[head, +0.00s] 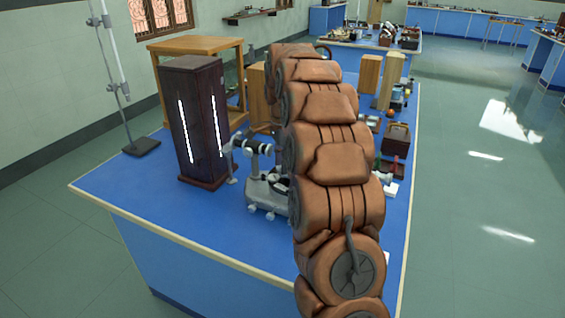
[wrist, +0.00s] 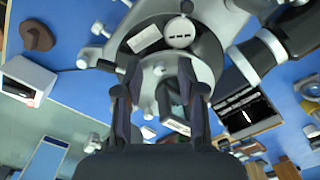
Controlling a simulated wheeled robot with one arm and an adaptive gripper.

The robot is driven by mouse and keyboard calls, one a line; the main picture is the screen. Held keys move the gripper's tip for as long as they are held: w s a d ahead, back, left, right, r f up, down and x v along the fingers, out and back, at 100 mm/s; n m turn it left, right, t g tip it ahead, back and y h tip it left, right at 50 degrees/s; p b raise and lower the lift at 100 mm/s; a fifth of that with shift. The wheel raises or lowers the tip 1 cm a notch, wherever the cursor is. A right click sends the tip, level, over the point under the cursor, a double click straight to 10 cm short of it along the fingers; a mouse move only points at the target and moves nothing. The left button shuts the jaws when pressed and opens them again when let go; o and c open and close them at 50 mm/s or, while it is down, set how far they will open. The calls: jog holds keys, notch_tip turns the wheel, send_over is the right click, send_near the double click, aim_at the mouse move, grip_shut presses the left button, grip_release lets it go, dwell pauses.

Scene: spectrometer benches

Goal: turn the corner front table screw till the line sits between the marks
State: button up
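The spectrometer (head: 268,188) stands on the blue bench, partly hidden by my arm in the head view. In the wrist view its grey body (wrist: 205,25) and dark round table (wrist: 140,24) fill the top middle.
A tall dark box (head: 196,125) with bright slits stands left of the spectrometer. A wooden frame (head: 195,46) is behind it. Wooden blocks (head: 370,72) and small items crowd the bench's right side. The bench's front left (head: 150,200) is clear.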

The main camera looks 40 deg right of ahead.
jog(key=shift+r, duration=3.75)
jog(key=shift+s+a, duration=0.1)
